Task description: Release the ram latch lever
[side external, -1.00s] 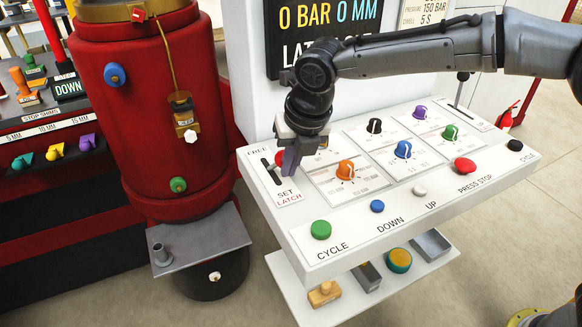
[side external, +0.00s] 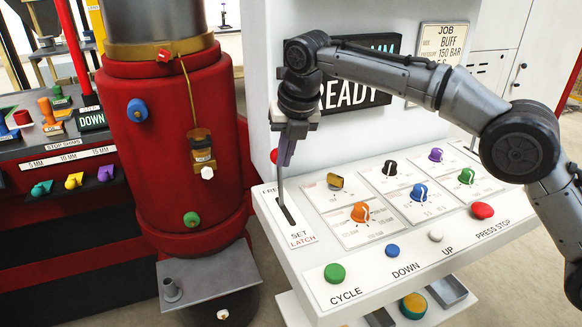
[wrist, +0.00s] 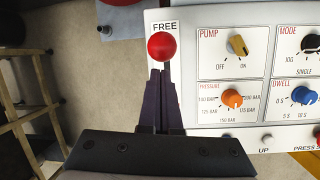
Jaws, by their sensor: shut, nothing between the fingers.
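The latch lever has a red ball knob (side external: 274,156) and a thin grey shaft (side external: 281,190) rising from the FREE end of its slot (side external: 287,214). In the wrist view the red knob (wrist: 162,46) sits beside the FREE label (wrist: 164,27). My gripper (side external: 284,162) is shut and empty, pointing down by the knob and partly covering it. In the wrist view my closed fingertips (wrist: 160,74) lie just below the knob. I cannot tell whether they touch it. The display (side external: 358,93) reads READY, partly hidden by my arm.
The white console has a pump knob (side external: 336,181), an orange pressure knob (side external: 361,212), other dials, and a front row including the green cycle button (side external: 335,273) and red press stop (side external: 482,210). The red press column (side external: 165,130) stands left.

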